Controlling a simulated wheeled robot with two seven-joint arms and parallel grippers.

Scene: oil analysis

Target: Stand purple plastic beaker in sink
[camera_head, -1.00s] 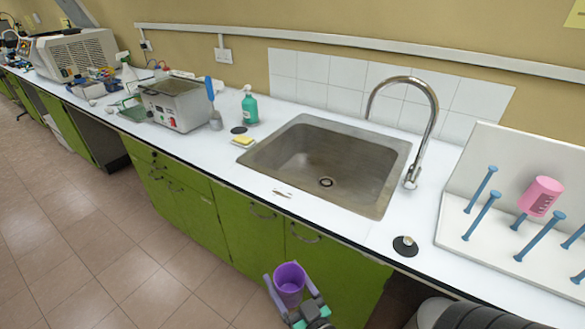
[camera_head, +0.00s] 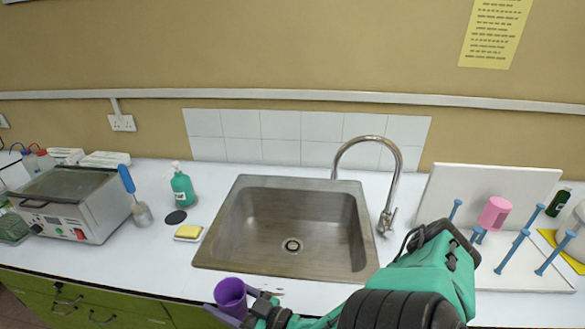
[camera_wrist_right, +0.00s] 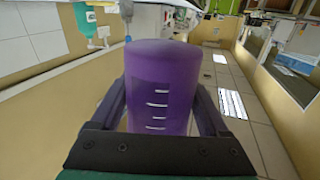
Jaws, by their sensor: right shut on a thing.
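The purple plastic beaker (camera_head: 230,295) is held in my right gripper (camera_head: 232,303), in front of the counter's front edge and left of the sink's middle. Its open mouth faces up in the head view. In the right wrist view the beaker (camera_wrist_right: 162,88) fills the middle, with white graduation marks, and the two fingers (camera_wrist_right: 160,112) press its sides. The steel sink (camera_head: 335,262) is empty, with a drain in its floor, and lies beyond and to the right of the beaker. My left gripper is not in view.
A curved tap (camera_head: 395,175) stands at the sink's back right. A yellow sponge (camera_head: 188,231) and a green soap bottle (camera_head: 182,188) stand left of the sink. A drying rack (camera_head: 490,190) with pegs and a pink beaker (camera_head: 494,213) is at the right.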

